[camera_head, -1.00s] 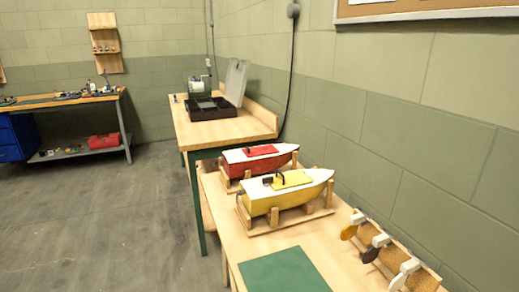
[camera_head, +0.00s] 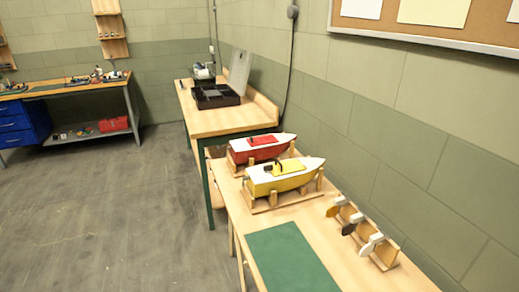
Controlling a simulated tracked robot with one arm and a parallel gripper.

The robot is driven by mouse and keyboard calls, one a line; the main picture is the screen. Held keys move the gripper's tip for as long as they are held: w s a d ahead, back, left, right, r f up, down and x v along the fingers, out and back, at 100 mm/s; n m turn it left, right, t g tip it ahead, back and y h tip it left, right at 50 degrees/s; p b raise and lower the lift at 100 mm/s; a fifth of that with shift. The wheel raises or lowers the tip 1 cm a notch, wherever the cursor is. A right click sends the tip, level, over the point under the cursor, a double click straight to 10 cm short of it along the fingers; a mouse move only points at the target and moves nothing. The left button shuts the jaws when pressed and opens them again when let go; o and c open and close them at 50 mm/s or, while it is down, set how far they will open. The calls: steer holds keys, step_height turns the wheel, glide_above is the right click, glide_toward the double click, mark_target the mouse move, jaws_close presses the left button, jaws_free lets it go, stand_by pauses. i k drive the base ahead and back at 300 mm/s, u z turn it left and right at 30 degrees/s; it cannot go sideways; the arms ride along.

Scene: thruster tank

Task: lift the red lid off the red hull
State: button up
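The red hull (camera_head: 243,155) is a small model boat with a white deck, sitting upright in a wooden cradle on the bench. The red lid (camera_head: 263,140) lies on its deck, with a small dark part on or beside it. The yellow hull (camera_head: 272,186) stands in its own cradle just in front and partly hides the red hull's lower side. My gripper does not show in this view.
A green mat (camera_head: 290,262) lies on the near bench. Propellers stand on a wooden rack (camera_head: 362,237) at right. Behind the boats, another table (camera_head: 212,122) holds an open dark case (camera_head: 214,97). Open floor (camera_head: 100,220) lies at left; a wall bounds the right.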

mark_target(261, 141)
steer(key=k, duration=0.9)
steer(key=u, duration=0.45)
steer(key=i, duration=1.1)
steer(key=u, duration=0.55)
steer(key=i, duration=2.5)
steer(key=z, duration=1.3)
steer(key=i, duration=1.2)
steer(key=z, duration=0.7)
steer(key=k, duration=0.7)
steer(key=z, duration=0.15)
